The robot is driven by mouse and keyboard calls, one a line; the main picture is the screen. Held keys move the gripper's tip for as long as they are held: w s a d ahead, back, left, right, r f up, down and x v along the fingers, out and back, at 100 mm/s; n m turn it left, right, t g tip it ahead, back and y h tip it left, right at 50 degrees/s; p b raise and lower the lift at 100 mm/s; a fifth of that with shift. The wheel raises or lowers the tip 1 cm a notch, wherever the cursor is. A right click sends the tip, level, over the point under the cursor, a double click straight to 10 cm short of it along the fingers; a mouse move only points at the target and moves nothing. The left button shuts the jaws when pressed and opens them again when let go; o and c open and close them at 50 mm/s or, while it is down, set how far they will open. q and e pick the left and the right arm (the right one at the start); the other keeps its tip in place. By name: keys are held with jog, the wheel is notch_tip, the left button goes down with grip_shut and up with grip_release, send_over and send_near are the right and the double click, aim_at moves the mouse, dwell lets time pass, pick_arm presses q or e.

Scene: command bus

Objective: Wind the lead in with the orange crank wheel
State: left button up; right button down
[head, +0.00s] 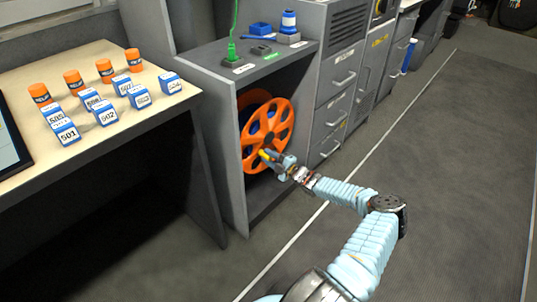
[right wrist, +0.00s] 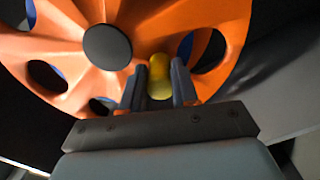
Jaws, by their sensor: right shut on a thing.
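The orange crank wheel (head: 273,120) stands upright in the open bay of the grey cabinet. It has round holes and a dark hub, which shows large in the right wrist view (right wrist: 108,43). A yellow handle (right wrist: 160,75) sticks out near the wheel's rim, at its lower part in the head view. My right gripper (head: 270,157) is shut on the yellow handle, with one finger on each side of it. Some blue shows behind the wheel through its holes. A green lead (head: 233,27) rises from a plug on the cabinet top. My left gripper is not in view.
A blue bottle (head: 288,22) stands on the cabinet top (head: 205,57). Grey drawers (head: 335,113) adjoin the bay on the right. The floor (head: 430,170) at right is clear.

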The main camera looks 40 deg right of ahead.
jog(key=shift+a+r+m+p, duration=0.35)
jog(key=shift+r+m+p, duration=0.2)
jog(key=shift+m, duration=0.35)
jog(key=c, duration=0.8)
grip_release()
jog(key=shift+f, duration=0.1)
jog(key=shift+c, duration=0.2)
jog(key=s+d, duration=0.1)
jog(key=s, duration=1.2)
jog(key=shift+s, duration=0.35)
